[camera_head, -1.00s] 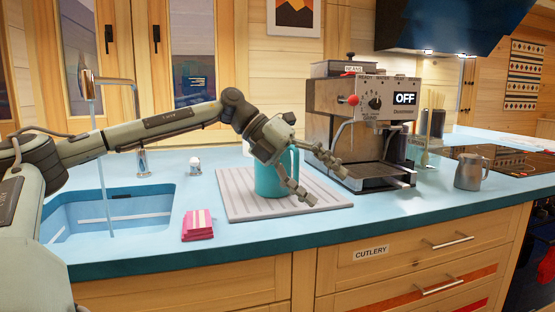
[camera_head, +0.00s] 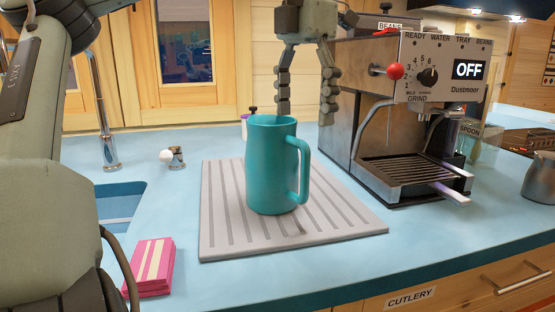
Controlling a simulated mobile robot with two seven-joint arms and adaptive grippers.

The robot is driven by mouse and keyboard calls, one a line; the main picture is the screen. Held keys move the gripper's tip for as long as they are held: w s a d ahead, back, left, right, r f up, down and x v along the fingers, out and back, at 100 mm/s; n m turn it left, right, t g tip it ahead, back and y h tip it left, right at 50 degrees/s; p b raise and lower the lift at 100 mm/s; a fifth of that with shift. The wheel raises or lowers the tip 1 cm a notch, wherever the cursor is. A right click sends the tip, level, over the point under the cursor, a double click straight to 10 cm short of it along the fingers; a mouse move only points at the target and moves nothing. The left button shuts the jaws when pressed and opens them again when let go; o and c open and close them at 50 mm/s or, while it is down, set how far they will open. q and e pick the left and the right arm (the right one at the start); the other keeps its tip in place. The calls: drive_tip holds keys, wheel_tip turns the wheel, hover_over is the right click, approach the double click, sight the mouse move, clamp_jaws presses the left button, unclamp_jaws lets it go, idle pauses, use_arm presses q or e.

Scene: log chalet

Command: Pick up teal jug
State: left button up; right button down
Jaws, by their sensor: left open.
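The teal jug (camera_head: 268,165) stands upright on the grey ribbed draining mat (camera_head: 225,235), its handle toward the right. My left gripper (camera_head: 306,112) hangs from above, fingers pointing down, behind and above the jug. Its two fingers are spread apart with nothing between them. The left finger's tip ends near the jug's rim; I cannot tell whether it touches. The right finger is to the right of the jug, in front of the coffee machine's side. My right gripper does not show.
A coffee machine (camera_head: 345,130) marked OFF stands close on the right, with a metal pitcher (camera_head: 541,178) beyond it. Pink sponges or cloths (camera_head: 150,266) lie at the front left beside the sink (camera_head: 118,205). The blue counter (camera_head: 215,285) is clear in front of the mat.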

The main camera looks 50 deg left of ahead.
sight(297, 152)
use_arm(q)
drive_tip(key=f, duration=0.7)
drive_tip(key=shift+s+a+f, duration=0.15)
drive_tip(key=shift+s+f, duration=0.2)
drive_tip(key=shift+s, duration=0.05)
clamp_jaws()
